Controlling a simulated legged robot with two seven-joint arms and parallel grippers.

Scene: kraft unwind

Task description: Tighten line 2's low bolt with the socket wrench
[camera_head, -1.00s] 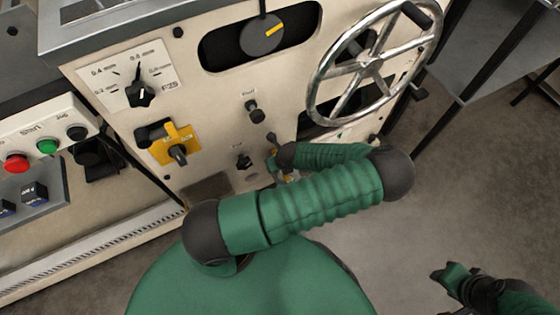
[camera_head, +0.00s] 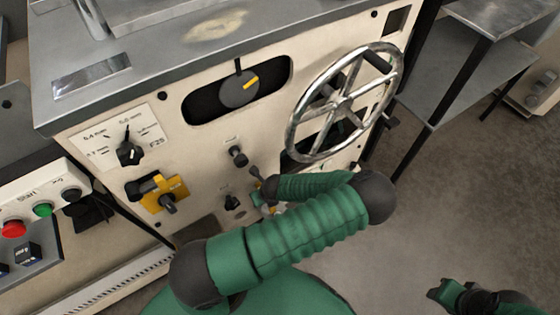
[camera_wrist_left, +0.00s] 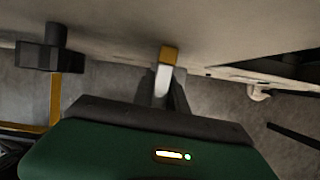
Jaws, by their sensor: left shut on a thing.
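My left gripper (camera_head: 267,203) is at the lower part of the cream machine panel (camera_head: 215,190), largely hidden behind my green forearm in the head view. In the left wrist view it (camera_wrist_left: 163,90) is shut on a small silver piece with a yellow end (camera_wrist_left: 168,55), close under the panel's surface. I cannot tell from its visible part whether this is the socket wrench. Line 2's low bolt cannot be made out. My right gripper (camera_head: 440,290) is low at the right, over the floor and away from the machine; its jaws are unclear.
A metal side table (camera_head: 450,75) stands at the right. Grey floor (camera_head: 420,220) is open there.

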